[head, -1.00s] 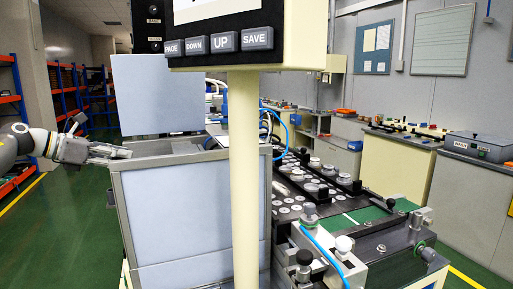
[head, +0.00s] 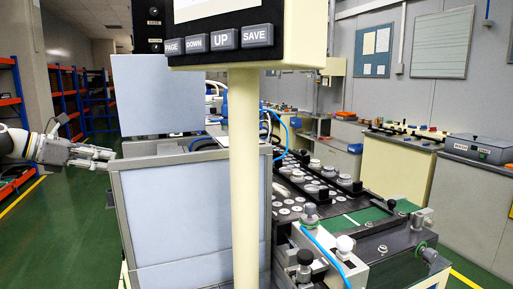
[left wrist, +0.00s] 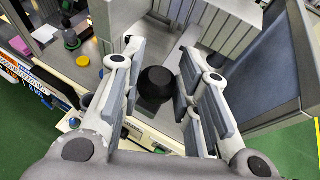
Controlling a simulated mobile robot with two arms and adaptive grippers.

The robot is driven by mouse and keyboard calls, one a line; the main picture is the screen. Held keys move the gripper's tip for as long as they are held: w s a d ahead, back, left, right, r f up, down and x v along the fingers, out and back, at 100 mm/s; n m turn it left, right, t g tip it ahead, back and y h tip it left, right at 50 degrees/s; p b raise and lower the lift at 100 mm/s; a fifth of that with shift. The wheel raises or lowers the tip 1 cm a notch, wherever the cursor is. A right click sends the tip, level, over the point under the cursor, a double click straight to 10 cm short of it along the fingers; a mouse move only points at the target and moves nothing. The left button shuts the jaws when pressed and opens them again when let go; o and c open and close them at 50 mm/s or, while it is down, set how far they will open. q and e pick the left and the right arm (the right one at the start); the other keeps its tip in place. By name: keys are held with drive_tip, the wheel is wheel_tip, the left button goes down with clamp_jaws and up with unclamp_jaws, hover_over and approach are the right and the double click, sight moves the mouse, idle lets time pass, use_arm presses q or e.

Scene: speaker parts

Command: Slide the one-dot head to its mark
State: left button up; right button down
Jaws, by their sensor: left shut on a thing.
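My left gripper (head: 112,158) is at the left in the head view, beside the upper left edge of the pale grey machine cabinet. In the left wrist view its two fingers (left wrist: 157,80) stand on either side of a black round piece (left wrist: 156,84), and the gripper is shut on it. I see no dots on this piece, and I cannot tell whether it is the one-dot head. No mark for it can be made out. My right gripper is not in view.
The grey cabinet (head: 190,215) and a cream post (head: 243,190) block much of the head view. A dark plate with several round parts (head: 312,188) lies right of the post.

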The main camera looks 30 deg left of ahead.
use_arm(q)
drive_tip(key=s+a, duration=0.4)
drive_tip(key=shift+s+r, duration=0.2)
drive_tip(key=shift+s, duration=0.2)
drive_tip(key=o, duration=1.1)
drive_tip(key=shift+w+f, duration=0.1)
drive_tip(key=shift+f, duration=0.1)
drive_tip(key=v, duration=1.2)
drive_tip(key=shift+f, duration=0.1)
